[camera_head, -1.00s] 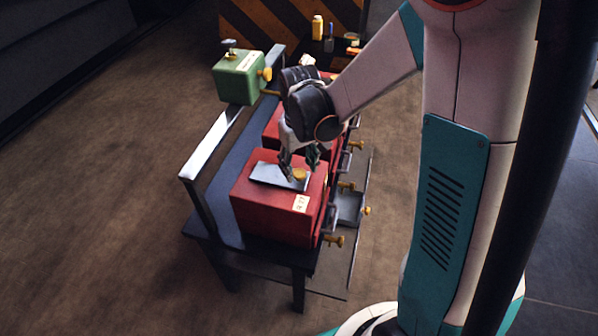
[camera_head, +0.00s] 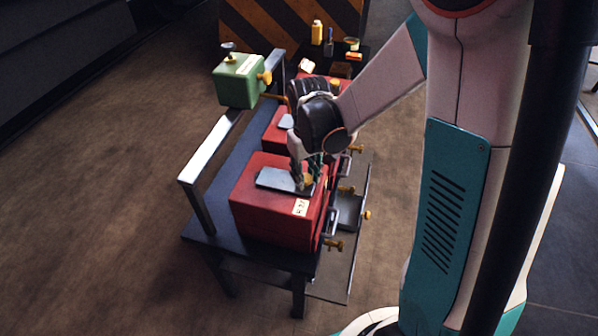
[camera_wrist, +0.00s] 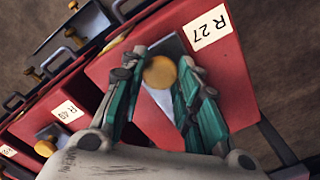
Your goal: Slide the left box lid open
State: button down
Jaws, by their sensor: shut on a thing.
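The nearest red box (camera_head: 265,215) stands at the front end of the dark bench, with a label reading R 27 in the wrist view (camera_wrist: 207,27). A grey plate-like lid (camera_head: 277,179) lies on its top, with a round brass knob (camera_head: 309,179) near its right end. The knob (camera_wrist: 160,72) sits between the green-padded fingers in the wrist view. My gripper (camera_head: 307,172) comes down from above and is shut on the knob. The fingers partly hide the knob and the lid's right end in the head view.
More red boxes (camera_head: 276,135) stand behind in a row, with brass-knobbed handles (camera_head: 334,245) along their right side. A green box (camera_head: 239,80) sits at the back left near a pale rail (camera_head: 209,146). Bottles (camera_head: 317,32) stand at the back. Floor on the left is clear.

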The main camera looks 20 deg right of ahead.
jog(key=s+d, duration=0.1)
jog(key=d, duration=0.1)
jog(key=s+d, duration=0.2)
jog(key=c, duration=1.2)
grip_release()
jog(key=shift+d, duration=0.1)
jog(key=shift+r, duration=0.1)
notch_tip(320, 180, up, 12)
jog(key=shift+f, duration=0.1)
jog(key=shift+s+a+r+m+t, duration=0.3)
jog(key=shift+s+a+r+t, duration=0.8)
jog(key=shift+s, duration=0.75)
jog(key=shift+s+a+r+m+t, duration=0.3)
jog(key=shift+s+a+r+t, duration=0.45)
jog(key=shift+s+t, duration=0.85)
jog(key=shift+s+a+r+m+t, duration=0.3)
jog(key=shift+s+a+r+t, duration=0.65)
jog(key=shift+s, duration=1.2)
